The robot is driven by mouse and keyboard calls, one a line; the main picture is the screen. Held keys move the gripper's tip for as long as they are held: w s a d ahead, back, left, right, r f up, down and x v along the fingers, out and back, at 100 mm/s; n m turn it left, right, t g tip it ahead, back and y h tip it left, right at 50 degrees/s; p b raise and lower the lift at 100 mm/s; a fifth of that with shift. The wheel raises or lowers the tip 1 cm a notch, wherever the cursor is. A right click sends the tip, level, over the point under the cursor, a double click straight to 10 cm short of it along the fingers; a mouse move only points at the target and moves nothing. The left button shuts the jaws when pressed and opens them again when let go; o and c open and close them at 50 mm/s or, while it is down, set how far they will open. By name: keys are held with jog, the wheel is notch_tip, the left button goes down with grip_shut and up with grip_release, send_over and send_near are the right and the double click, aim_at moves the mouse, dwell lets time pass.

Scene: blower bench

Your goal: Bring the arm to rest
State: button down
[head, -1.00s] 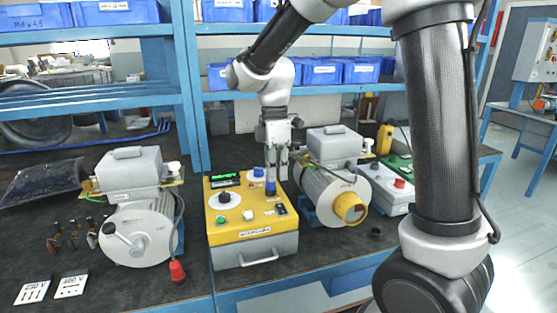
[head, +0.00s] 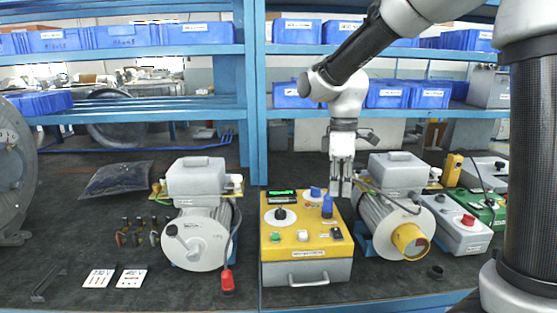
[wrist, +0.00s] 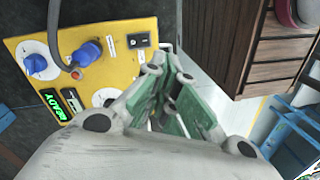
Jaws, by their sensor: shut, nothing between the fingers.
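My gripper (head: 341,192) hangs fingers-down at the back right of the yellow-topped control box (head: 305,272), close to the blue plug (head: 327,207). Its fingers are shut and empty. In the wrist view the closed fingertips (wrist: 175,72) lie beside the yellow panel (wrist: 115,25), apart from the blue plug (wrist: 86,54). The plug stands in the panel with a grey cable. A blue knob (wrist: 35,63) and a black switch (wrist: 139,40) are beside it. The green display (wrist: 55,104) reads READY. My arm reaches in from the upper right.
A grey motor unit (head: 195,235) stands left of the box, another with a yellow end (head: 408,240) close on the right. A red-buttoned grey box (head: 460,235) is farther right. Blue shelving (head: 254,130) with blue bins rises behind. Two cards (head: 115,278) lie front left.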

jog(key=s+d+r+m+t, duration=0.3)
jog(key=s+d+m, duration=0.4)
jog(key=s+d, duration=0.1)
jog(key=s+d+r+m+t, duration=0.2)
jog(key=s+d+m, duration=0.4)
jog(key=s, duration=0.5)
jog(key=d+r, duration=0.1)
jog(key=d, duration=0.1)
jog(key=shift+d+m+t, duration=0.35)
jog(key=shift+m+t, duration=0.05)
jog(key=c, duration=2.2)
grip_release()
